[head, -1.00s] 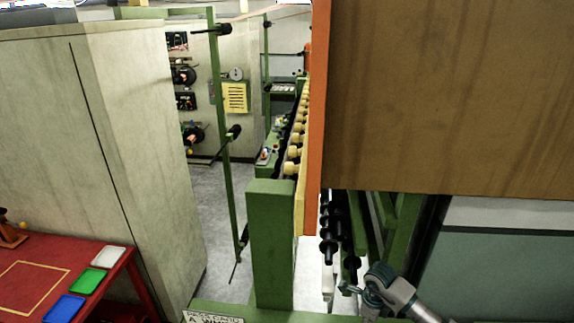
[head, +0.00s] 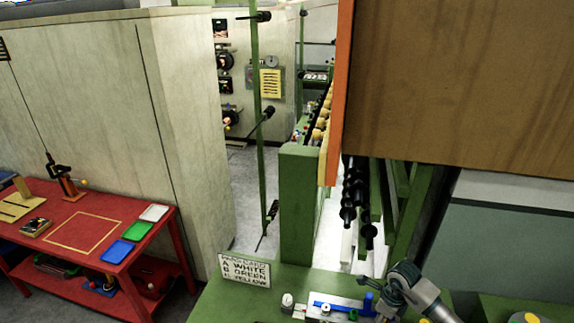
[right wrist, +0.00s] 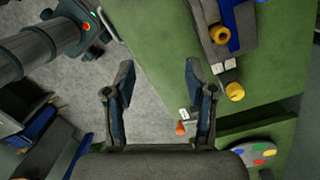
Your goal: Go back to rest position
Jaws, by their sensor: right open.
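My right gripper (right wrist: 160,74) is open in the right wrist view, with its two fingers apart and nothing between them. It hangs over the edge of a green bench (right wrist: 165,35), with grey floor beside it. In the head view, part of my right arm (head: 412,290) comes in at the lower right, over the green bench; whether its fingers show there is unclear. My left gripper is not in view.
A card (head: 244,271) lists white, green and yellow on the bench, near a fixture with a blue bar (head: 335,307). A wooden panel (head: 465,80) blocks the upper right. A red table (head: 60,250) with coloured trays stands left, beside a tall cabinet (head: 185,130).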

